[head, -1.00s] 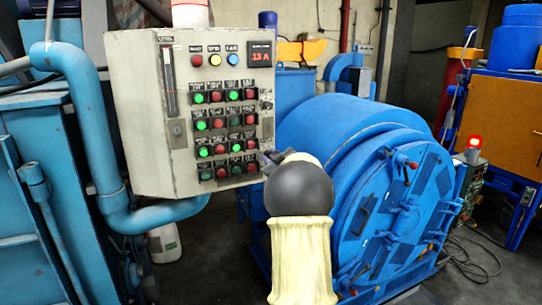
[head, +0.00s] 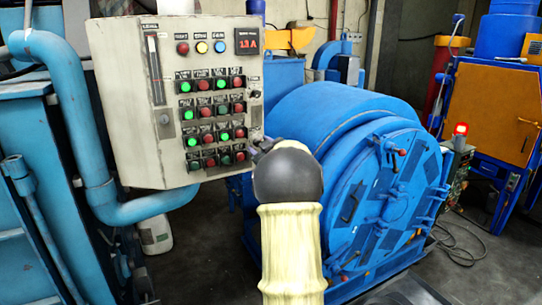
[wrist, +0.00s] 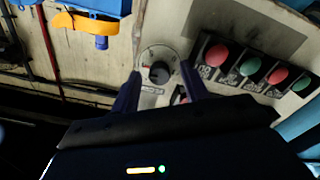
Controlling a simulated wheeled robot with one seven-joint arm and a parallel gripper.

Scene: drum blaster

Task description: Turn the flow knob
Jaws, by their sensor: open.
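The flow knob (wrist: 159,71) is a small black round knob on a pale dial plate with markings. In the wrist view it sits on the cream control panel (head: 122,110). My gripper (wrist: 161,78) is open, with one dark finger on each side of the knob in that view. I cannot tell whether either finger touches it. In the head view my gripper (head: 263,146) is at the panel's lower right edge. There my dark arm joint and gripper hide the area, and I cannot make out the knob.
Rows of red and green buttons (wrist: 252,65) lie right of the knob in the wrist view. A red current display (head: 248,41) is at the panel's top right. A big blue drum machine (head: 345,130) stands right of the panel. A blue pipe (head: 80,120) runs along its left.

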